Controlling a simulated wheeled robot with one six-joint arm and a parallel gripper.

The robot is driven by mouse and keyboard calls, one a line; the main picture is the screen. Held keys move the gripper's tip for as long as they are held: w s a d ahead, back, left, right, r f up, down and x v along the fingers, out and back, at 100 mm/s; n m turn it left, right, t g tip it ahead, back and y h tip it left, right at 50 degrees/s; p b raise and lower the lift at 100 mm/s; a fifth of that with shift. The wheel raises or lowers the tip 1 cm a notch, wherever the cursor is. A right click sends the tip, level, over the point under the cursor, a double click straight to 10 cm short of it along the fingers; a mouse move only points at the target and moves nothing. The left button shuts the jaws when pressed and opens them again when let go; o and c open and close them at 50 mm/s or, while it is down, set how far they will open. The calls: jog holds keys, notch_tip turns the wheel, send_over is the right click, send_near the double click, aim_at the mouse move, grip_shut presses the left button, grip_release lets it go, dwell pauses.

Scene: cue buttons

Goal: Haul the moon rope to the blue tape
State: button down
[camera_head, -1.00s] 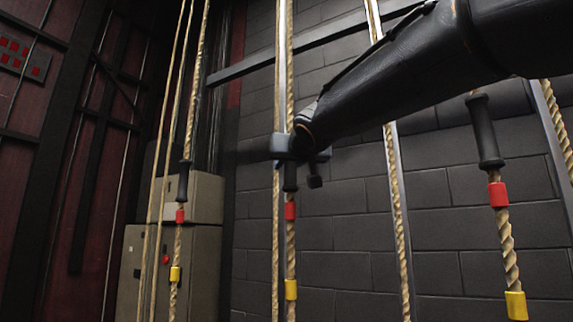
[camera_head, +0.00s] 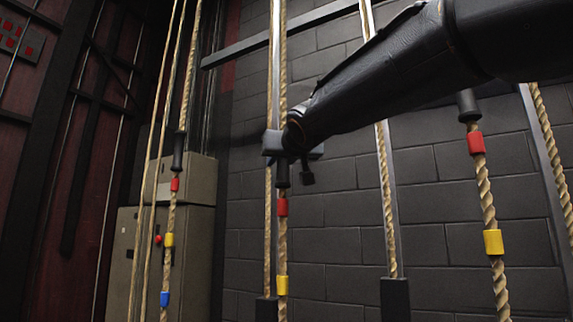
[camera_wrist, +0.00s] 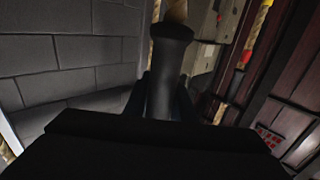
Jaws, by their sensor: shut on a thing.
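My gripper (camera_head: 293,147) is shut on the black handle (camera_head: 283,176) of a tan rope near the middle. The handle also fills the jaws in the wrist view (camera_wrist: 167,75). Below it on this rope are a red tape (camera_head: 282,207) and a yellow tape (camera_head: 282,285). No blue tape shows on the held rope; its lower part is out of frame. A blue tape (camera_head: 165,299) shows on the rope at the left, below its yellow and red tapes. I see no moon mark on any rope.
A similar rope (camera_head: 487,200) with red and yellow tapes hangs at the right. A plain rope (camera_head: 386,200) runs beside a metal rail between them. A grey cabinet (camera_head: 190,235) stands behind the left ropes. A dark block wall (camera_head: 340,240) is behind.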

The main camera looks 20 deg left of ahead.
aim_at(284, 189)
notch_tip(284, 189, down, 8)
jog(key=b, duration=1)
jog(key=shift+f, duration=0.15)
jog(key=c, duration=1.5)
grip_release()
jog(key=shift+s, duration=0.1)
jog(key=b+v, duration=0.1)
jog(key=v, duration=0.6)
jog(key=shift+s+d, duration=0.2)
jog(key=shift+s, duration=0.1)
